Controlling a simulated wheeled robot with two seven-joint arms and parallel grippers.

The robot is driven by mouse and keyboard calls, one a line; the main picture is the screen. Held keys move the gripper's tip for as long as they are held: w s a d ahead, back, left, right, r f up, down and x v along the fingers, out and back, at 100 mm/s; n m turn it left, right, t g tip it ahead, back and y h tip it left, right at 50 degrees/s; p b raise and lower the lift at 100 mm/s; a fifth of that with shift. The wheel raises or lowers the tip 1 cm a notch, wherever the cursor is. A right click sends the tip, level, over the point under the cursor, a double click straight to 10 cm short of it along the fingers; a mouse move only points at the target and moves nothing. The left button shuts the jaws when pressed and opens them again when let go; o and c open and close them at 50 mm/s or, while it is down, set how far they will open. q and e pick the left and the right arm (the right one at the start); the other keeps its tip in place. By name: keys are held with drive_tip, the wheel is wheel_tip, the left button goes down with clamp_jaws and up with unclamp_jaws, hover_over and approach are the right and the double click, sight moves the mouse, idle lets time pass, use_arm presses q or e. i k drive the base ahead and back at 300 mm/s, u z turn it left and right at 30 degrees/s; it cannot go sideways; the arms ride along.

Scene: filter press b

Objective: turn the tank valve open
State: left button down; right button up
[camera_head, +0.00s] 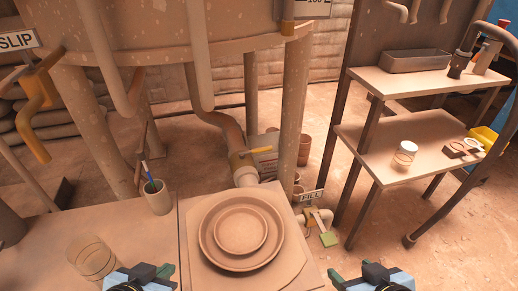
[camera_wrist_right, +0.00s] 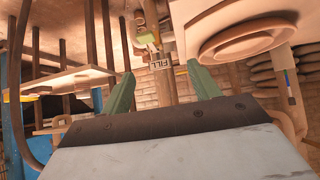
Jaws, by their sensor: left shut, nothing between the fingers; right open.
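A large speckled tank (camera_head: 140,28) stands on legs at the back in the head view. A bent pipe (camera_head: 218,122) runs down under it to a brass-coloured valve (camera_head: 240,160) with a yellow lever (camera_head: 261,150). The lever points to the right, roughly level. My left gripper (camera_head: 140,274) is shut and empty at the bottom edge, well in front of the valve. My right gripper (camera_head: 352,273) is at the bottom right, apart from the valve. It is open and empty in the right wrist view (camera_wrist_right: 162,85).
A round stepped plate (camera_head: 240,232) sits on the bench before the valve. A glass jar (camera_head: 92,257) and a brush cup (camera_head: 158,198) stand left. A FILL sign (camera_head: 312,196) and green tag (camera_head: 329,239) are right. Shelves (camera_head: 400,150) hold jars. A SLIP valve (camera_head: 38,95) is far left.

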sight(242, 154)
drive_tip(key=k, duration=0.5)
drive_tip(key=u, duration=3.8)
drive_tip(key=k, duration=1.75)
drive_tip(key=z, duration=1.55)
drive_tip(key=i, duration=0.5)
drive_tip(key=z, duration=0.05)
